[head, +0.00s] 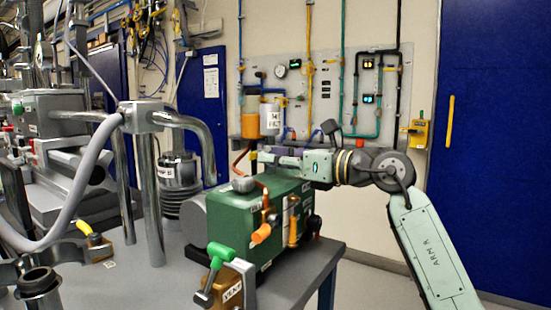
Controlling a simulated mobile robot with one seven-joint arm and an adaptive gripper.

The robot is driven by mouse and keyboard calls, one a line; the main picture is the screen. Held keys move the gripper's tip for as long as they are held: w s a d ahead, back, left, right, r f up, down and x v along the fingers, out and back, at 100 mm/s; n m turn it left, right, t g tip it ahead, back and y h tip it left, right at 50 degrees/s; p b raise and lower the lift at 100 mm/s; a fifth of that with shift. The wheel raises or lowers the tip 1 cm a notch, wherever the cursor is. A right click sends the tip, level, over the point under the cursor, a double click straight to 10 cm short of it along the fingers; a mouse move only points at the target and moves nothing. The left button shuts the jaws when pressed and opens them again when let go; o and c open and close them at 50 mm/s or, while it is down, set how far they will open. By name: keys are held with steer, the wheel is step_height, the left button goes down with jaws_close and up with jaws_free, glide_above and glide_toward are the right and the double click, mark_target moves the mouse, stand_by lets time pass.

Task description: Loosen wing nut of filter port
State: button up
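My gripper (272,157) is at the end of my arm, which reaches in from the right. It points left above the far side of a green box-shaped unit (240,225) on the grey bench. Its fingers are small and seen from the side, so I cannot tell whether they are open or shut or touch anything. The unit has a grey knob (243,184) on top and copper-coloured fittings, one with an orange end (262,233). No part is clearly readable as the filter port or its wing nut. A white labelled canister (270,119) is behind the gripper.
A green-handled valve (220,252) stands at the bench front. A bent metal pipe frame (148,190) and a grey hose (85,190) fill the left. A wall panel (325,95) with gauges and pipes is behind. Open floor (370,285) lies right of the bench.

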steer(key=shift+d, duration=0.1)
steer(key=v, duration=0.8)
steer(key=shift+s+f, duration=0.1)
stand_by(0.3)
